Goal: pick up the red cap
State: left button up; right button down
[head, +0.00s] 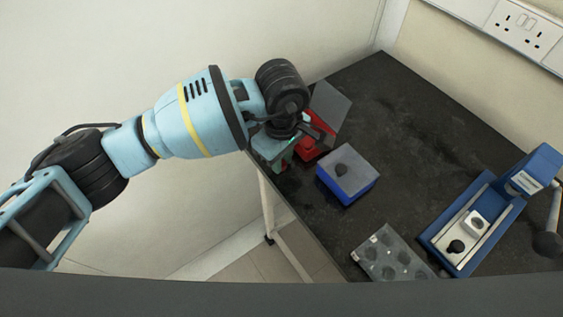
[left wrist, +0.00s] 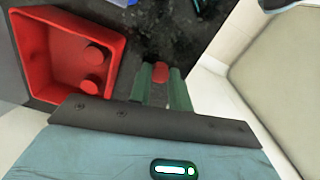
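My left gripper (head: 283,164) is at the table's near left edge, beside the open red box (head: 308,143). In the left wrist view, its two green fingers (left wrist: 160,82) are closed on a small red cap (left wrist: 160,71), which sits between the fingertips outside the box. The red box (left wrist: 62,50) holds two more round red caps (left wrist: 95,55) along its right side. In the head view, my gripper hides the held cap and part of the box. My right gripper is not in view.
A blue box with a grey top (head: 349,184) and black knob stands near the red box. A grey tray with dark pits (head: 392,254) lies at the near edge. A blue fixture with a lever (head: 480,222) stands at right. The table's far middle (head: 410,105) is clear.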

pick_arm(q)
grip_shut()
jog(key=shift+r, duration=0.1)
jog(key=shift+r, duration=0.55)
notch_tip(320, 180, up, 2)
jog(key=shift+r, duration=0.25)
jog(key=s+r+b, duration=0.1)
jog(key=s, duration=1.5)
jog(key=shift+d, duration=0.25)
